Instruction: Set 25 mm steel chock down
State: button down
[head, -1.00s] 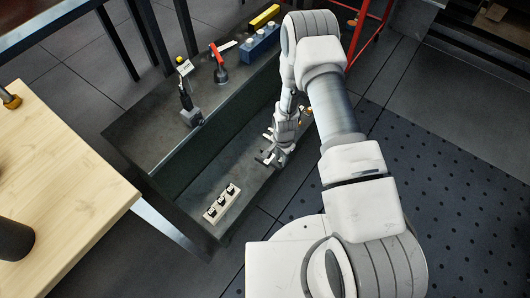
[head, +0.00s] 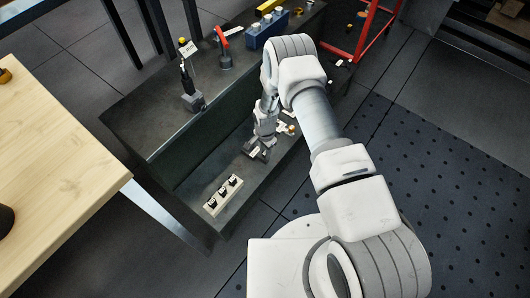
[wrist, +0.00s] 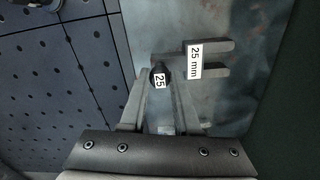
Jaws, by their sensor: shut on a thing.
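The steel chock (wrist: 217,46) is a grey forked piece with a white "25 mm" label, its two prongs pointing right in the wrist view. My gripper (wrist: 160,82) is shut on its dark round knob, marked 25. In the head view, the chock (head: 257,153) is under my gripper (head: 263,139), low over the lower ledge (head: 225,172) of the dark metal bench. I cannot tell whether its underside touches the ledge.
A pale block with several black-and-white pieces (head: 222,195) stands left of the chock on the ledge. The upper shelf holds a dark tool (head: 191,95), a red-handled clamp (head: 224,50) and a blue box (head: 266,30). A wooden table (head: 60,150) is at left.

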jog(key=shift+w, duration=0.1)
jog(key=c, duration=0.6)
grip_release()
jog(key=shift+c, duration=0.2)
notch_tip(320, 180, up, 30)
jog(key=w+d+n+t+p, duration=0.1)
jog(key=w+d+n+p, duration=0.1)
jog(key=w+d+p, duration=0.15)
jog(key=s+d+r+n+t, duration=0.1)
jog(key=s+d+r, duration=0.15)
jog(key=r, duration=0.65)
jog(key=s+d+r+n+t, duration=0.1)
jog(key=s+r, duration=0.2)
jog(key=r, duration=0.6)
jog(key=s+d+r+n+t, duration=0.1)
jog(key=s+d+r+n, duration=0.2)
jog(key=s+r, duration=0.4)
jog(key=s+d+r+n+t, duration=0.1)
jog(key=s+r, duration=0.6)
jog(key=s, duration=0.8)
jog(key=d+n+p, duration=0.1)
jog(key=d, duration=0.1)
jog(key=shift+s+d+r+n+t, duration=0.3)
jog(key=shift+s+n, duration=0.05)
jog(key=shift+n, duration=0.05)
